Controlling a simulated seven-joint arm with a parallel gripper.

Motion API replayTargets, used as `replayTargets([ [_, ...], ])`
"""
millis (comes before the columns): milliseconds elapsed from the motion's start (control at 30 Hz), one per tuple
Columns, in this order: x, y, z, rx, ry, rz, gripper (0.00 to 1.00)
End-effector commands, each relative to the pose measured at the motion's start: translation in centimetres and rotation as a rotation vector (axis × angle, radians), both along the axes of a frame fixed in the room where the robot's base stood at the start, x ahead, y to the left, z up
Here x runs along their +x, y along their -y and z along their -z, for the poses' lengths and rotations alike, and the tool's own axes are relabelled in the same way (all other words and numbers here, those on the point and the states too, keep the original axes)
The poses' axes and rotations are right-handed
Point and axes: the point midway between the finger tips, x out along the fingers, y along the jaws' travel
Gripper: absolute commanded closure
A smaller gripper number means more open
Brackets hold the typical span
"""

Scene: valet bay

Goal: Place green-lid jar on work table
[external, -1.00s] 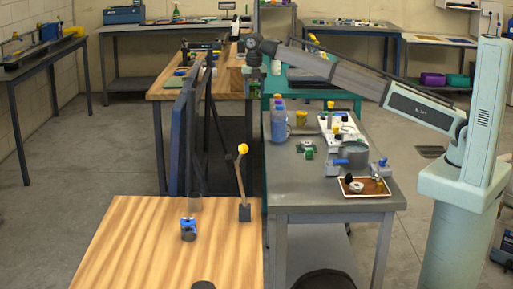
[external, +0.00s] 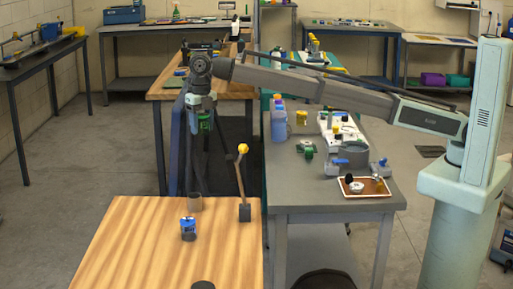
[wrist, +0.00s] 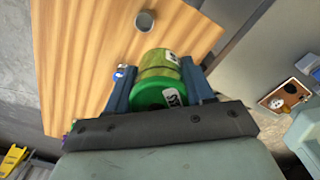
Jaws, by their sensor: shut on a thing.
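The green-lid jar is clear in the wrist view (wrist: 155,78), with a yellowish-green body and a bright green lid with a white label facing the camera. My gripper (wrist: 160,82) is shut on it, one blue finger on each side. In the external view my gripper (external: 201,122) hangs pointing down with the jar (external: 207,121) partly hidden in it. It is in the air beyond the far edge of the wooden table (external: 130,240). The wooden top also fills much of the wrist view (wrist: 80,50).
A dark object (external: 203,285) sits at the near edge. The grey table (external: 300,190) holds several items. The wooden table's left side is clear.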

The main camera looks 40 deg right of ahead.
Motion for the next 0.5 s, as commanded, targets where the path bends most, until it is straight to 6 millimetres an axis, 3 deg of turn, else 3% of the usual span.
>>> replayTargets([
  [33, -1.4, -2.2, 0.0, 0.0, 0.0, -0.026, 0.77],
  [100, -3.2, -4.7, 0.0, 0.0, 0.0, -0.057, 0.77],
  [500, -15.3, -17.2, 0.3, -0.001, -0.001, -0.229, 0.77],
])
